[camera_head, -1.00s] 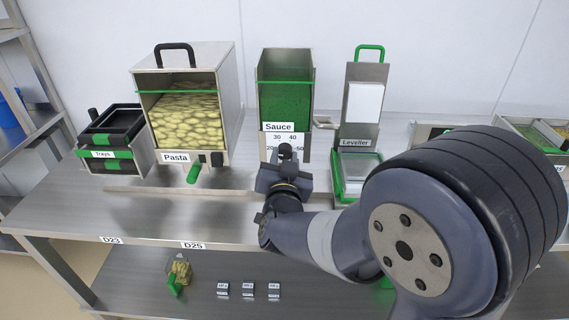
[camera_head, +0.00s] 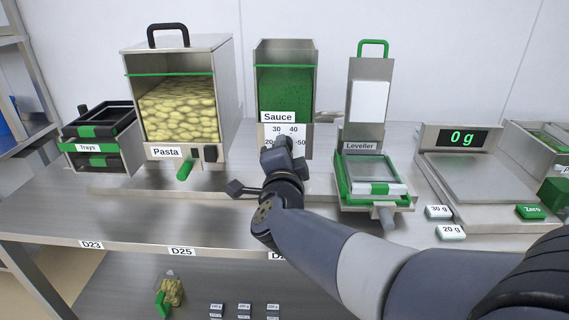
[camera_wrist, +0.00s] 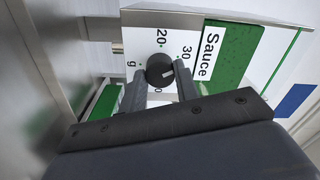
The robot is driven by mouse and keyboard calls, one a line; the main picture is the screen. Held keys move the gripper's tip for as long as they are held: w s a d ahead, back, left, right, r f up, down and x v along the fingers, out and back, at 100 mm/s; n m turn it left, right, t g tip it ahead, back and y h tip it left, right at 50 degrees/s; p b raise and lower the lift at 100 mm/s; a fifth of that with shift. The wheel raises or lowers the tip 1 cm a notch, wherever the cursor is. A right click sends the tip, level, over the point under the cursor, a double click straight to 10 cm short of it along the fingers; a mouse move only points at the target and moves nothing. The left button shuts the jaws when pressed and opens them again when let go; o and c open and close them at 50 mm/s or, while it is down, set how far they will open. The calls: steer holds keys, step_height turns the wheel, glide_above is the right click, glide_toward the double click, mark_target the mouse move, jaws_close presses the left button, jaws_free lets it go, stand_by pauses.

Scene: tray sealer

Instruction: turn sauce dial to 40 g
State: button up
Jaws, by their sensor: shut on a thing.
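The sauce dispenser (camera_head: 285,85) stands at the back middle, with a white dial plate (camera_head: 299,132) marked 20, 30, 40 and 50 under its Sauce label. My gripper (camera_head: 283,147) is in front of this plate and hides the dial in the head view. In the wrist view, the black round dial (camera_wrist: 159,67) sits between the two fingers of my gripper (camera_wrist: 161,80), which is shut on it. A pale mark on the dial points to the picture's lower right, roughly toward the 40 side. The 30 and 20 show; the 40 is hidden behind a finger.
The pasta dispenser (camera_head: 178,65) stands to the left, with black trays (camera_head: 100,125) beyond it. The leveller (camera_head: 372,130) stands close on the right, then a scale (camera_head: 470,175) reading 0 g. Small weights (camera_head: 438,212) lie before the scale.

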steer(key=m+b, duration=0.7)
steer(key=m, duration=0.4)
steer(key=shift+f+m+h+b, duration=0.1)
steer(key=shift+m+h+b, duration=0.2)
steer(key=shift+m, duration=0.3)
steer(key=o, duration=1)
steer(key=shift+s, duration=0.1)
steer(key=shift+s+a+p, duration=0.15)
steer(key=shift+s+p, duration=0.45)
steer(key=shift+s, duration=2.05)
steer(key=shift+s+a+p, duration=0.1)
steer(key=shift+s+p, duration=0.5)
steer(key=shift+s, duration=2.05)
